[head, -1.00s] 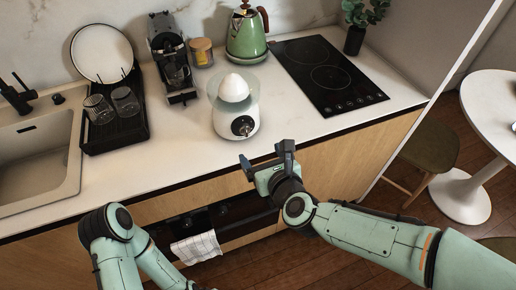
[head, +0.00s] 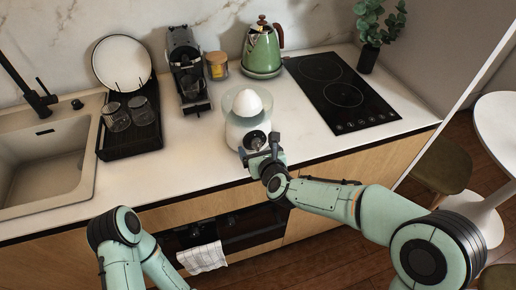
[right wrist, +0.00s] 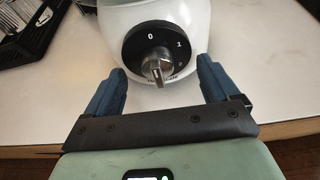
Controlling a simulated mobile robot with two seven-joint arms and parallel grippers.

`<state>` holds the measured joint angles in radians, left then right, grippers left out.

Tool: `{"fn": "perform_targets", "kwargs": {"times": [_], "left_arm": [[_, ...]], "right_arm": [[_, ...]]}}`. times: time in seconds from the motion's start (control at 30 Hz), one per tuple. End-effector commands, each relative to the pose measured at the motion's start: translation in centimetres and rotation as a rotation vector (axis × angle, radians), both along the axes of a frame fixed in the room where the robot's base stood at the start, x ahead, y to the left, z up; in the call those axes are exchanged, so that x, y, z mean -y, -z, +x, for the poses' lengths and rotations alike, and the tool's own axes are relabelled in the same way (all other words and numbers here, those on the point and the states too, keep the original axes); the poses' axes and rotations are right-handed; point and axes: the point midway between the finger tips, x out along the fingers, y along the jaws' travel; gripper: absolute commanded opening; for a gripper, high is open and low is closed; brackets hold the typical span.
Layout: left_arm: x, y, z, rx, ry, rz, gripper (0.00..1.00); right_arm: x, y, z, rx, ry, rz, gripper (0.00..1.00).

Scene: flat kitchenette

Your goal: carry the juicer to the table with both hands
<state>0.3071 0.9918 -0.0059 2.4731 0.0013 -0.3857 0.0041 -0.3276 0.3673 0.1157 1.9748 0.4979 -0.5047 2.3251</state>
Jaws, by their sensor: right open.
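The juicer (head: 247,108) stands upright on the white counter, a white body with a clear bowl and a white cone on top. In the right wrist view its white base (right wrist: 197,18) and black dial fill the top middle. My right gripper (head: 258,147) is in front of the juicer, open, with its fingers pointing at the dial. In the right wrist view the two blue fingers (right wrist: 158,85) are apart, with the dial's silver knob between and just beyond them. My left arm shows at the lower left, but its gripper is not visible. The white round table (head: 497,125) is at the right edge.
A black dish rack (head: 130,145) with glasses is left, a black hob (head: 342,92) right. A dark stool (head: 440,165) stands between counter and table.

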Motion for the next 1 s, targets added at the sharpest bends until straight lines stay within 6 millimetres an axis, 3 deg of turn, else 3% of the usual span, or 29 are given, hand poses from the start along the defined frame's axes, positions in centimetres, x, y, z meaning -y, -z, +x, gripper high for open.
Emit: {"fn": "perform_targets", "kwargs": {"times": [0.17,0.27,0.4,0.47,1.0], "left_arm": [[-0.01,0.01,0.0,0.0,0.0,0.0,0.43],[-0.01,0.01,0.0,0.0,0.0,0.0,0.43],[-0.01,0.01,0.0,0.0,0.0,0.0,0.43],[-0.01,0.01,0.0,0.0,0.0,0.0,0.43],[-0.01,0.01,0.0,0.0,0.0,0.0,0.43]], "right_arm": [[0.01,0.01,-0.01,0.0,0.0,0.0,0.88],[0.02,0.0,-0.02,0.0,0.0,0.0,0.62],[0.02,-0.01,-0.01,0.0,0.0,0.0,0.16],[0.01,-0.01,0.0,0.0,0.0,0.0,0.0],[0.0,-0.1,0.04,0.003,0.0,0.001,0.0]]}}
